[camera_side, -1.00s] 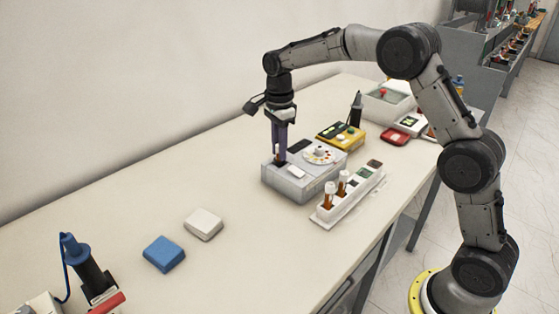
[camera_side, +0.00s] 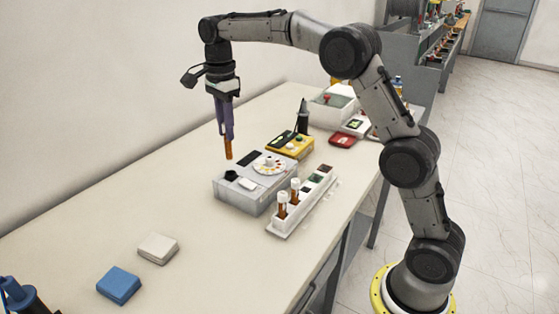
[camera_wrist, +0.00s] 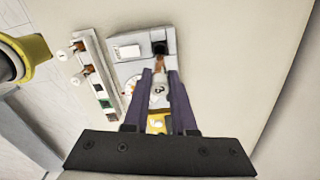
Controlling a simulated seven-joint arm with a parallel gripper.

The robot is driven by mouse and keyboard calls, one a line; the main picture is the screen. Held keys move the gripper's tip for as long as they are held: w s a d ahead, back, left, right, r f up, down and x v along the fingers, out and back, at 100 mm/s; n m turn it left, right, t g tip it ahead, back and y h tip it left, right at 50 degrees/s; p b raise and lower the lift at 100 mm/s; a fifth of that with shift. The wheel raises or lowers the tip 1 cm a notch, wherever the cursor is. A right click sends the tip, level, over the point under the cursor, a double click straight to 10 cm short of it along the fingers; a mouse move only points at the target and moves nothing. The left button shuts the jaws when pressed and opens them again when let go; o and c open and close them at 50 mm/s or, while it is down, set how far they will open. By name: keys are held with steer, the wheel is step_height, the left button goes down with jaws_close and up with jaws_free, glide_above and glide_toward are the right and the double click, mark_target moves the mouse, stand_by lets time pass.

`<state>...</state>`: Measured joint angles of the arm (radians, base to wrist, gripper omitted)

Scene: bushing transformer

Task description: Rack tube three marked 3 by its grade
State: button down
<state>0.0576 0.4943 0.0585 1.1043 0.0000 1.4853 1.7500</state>
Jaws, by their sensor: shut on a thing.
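My gripper (camera_side: 227,133) is shut on an amber tube (camera_side: 229,150) and holds it upright above the grey tester box (camera_side: 242,198). In the wrist view its white cap (camera_wrist: 158,90), marked 3, sits between the purple fingers. The tube's lower end is clear of the box, and the dark round socket (camera_side: 231,176) on the box's top looks empty. The box also bears a dial with coloured spots (camera_side: 269,164); its reading is too small to tell. The white rack (camera_side: 275,228) beside the box holds two amber tubes (camera_side: 289,198) with white caps at its near end. Coloured squares (camera_side: 320,173) mark its far end.
A yellow meter (camera_side: 291,147) with a black probe (camera_side: 303,120) stands behind the box. A red device (camera_side: 343,141) and an open white bin (camera_side: 330,108) lie farther back. A white block (camera_side: 158,247) and a blue block (camera_side: 118,285) lie at the front left. The table between is clear.

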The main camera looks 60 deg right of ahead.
steer(key=s+d+f+m, duration=0.3)
steer(key=s+d+m, duration=0.1)
steer(key=s+d, duration=1.45)
steer(key=shift+w+d+f, duration=0.15)
steer(key=shift+f, duration=1.7)
steer(key=shift+w+d+f, duration=0.1)
steer(key=shift+w+f, duration=0.05)
steer(key=shift+f, duration=1.7)
steer(key=shift+f, duration=0.2)
steer(key=c, duration=0.7)
jaws_free()
steer(key=shift+r, duration=0.15)
